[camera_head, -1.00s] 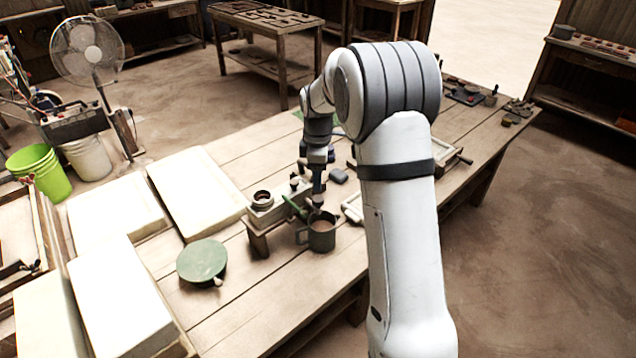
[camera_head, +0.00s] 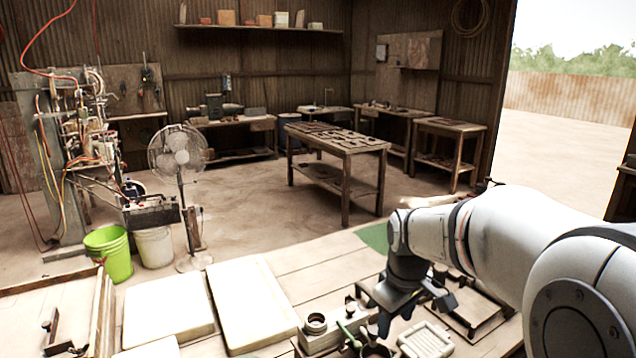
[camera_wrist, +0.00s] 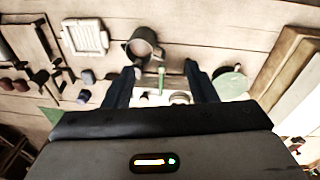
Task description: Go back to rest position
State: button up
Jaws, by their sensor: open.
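My gripper (camera_head: 398,318) is open above the work table (camera_head: 298,275), with nothing between its fingers. In the wrist view my gripper's two fingers (camera_wrist: 160,82) stand wide apart, with small items on the table beyond them. A dark mug (camera_wrist: 143,42) stands upright on the table, apart from the fingers. The mug's top also shows at the bottom edge of the head view (camera_head: 377,351). A pale ridged tile or mould (camera_head: 425,341) lies to the right of the mug in the head view.
A small wooden stand (camera_head: 322,337) with a round pot (camera_head: 316,322) is left of my gripper. Pale slabs (camera_head: 250,300) cover the table's left part. A fan (camera_head: 178,155) and a green bucket (camera_head: 108,250) stand behind. Open floor (camera_head: 255,215) lies beyond.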

jog(key=s+m+t, duration=0.1)
jog(key=s+m, duration=0.6)
jog(key=s, duration=0.9)
jog(key=shift+s, duration=0.3)
